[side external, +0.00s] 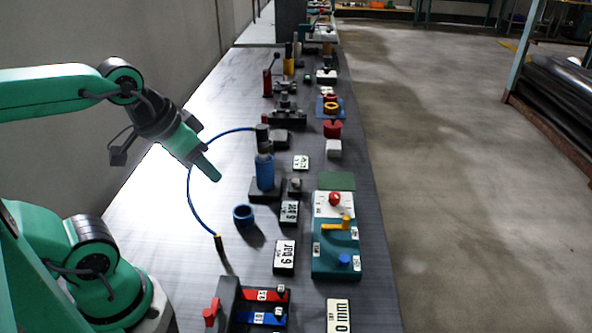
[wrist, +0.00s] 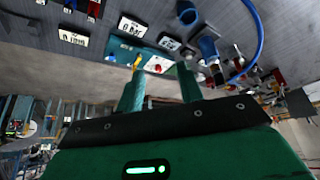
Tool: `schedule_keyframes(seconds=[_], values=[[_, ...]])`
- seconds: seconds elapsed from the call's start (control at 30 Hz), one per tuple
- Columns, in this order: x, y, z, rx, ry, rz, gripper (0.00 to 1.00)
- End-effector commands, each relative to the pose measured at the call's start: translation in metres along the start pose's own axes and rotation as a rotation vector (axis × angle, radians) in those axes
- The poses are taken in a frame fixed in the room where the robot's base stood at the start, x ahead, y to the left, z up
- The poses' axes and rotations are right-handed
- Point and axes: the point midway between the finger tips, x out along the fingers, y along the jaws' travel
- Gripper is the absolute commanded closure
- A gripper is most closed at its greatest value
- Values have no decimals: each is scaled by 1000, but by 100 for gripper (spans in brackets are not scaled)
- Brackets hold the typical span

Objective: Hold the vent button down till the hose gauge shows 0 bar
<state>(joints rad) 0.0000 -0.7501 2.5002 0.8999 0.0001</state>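A blue cylinder (side external: 265,171) stands upright on a dark base, with a blue hose (side external: 190,190) curving from its top to a dark end on the bench. Two white display plates, a nearer one (side external: 284,256) and a farther one (side external: 289,213), read 6 bar. A small dark block with a knob (side external: 295,187) sits beside the cylinder base. A teal panel (side external: 325,265) carries a red button (side external: 334,198), a yellow lever (side external: 345,223) and a blue knob (side external: 344,260). Which is the vent button I cannot tell. My gripper (wrist: 160,63) is open and empty, raised left of the cylinder.
A dark box with red and blue strips (side external: 240,305) and a 0 mm plate (side external: 338,315) are at the near end. Several fixtures line the bench farther back. Bare bench lies left of the hose.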

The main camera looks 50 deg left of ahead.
Motion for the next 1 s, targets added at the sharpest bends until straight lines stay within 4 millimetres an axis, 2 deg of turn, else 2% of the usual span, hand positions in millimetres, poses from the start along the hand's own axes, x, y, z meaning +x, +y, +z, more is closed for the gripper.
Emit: schedule_keyframes(seconds=[0.33,0.5,0.53,1.0], values=[[0,0,0,0,0,0,63],[0,0,0,0,0,0,96],[0,0,0,0,0,0,100],[0,0,0,0,0,0,100]])
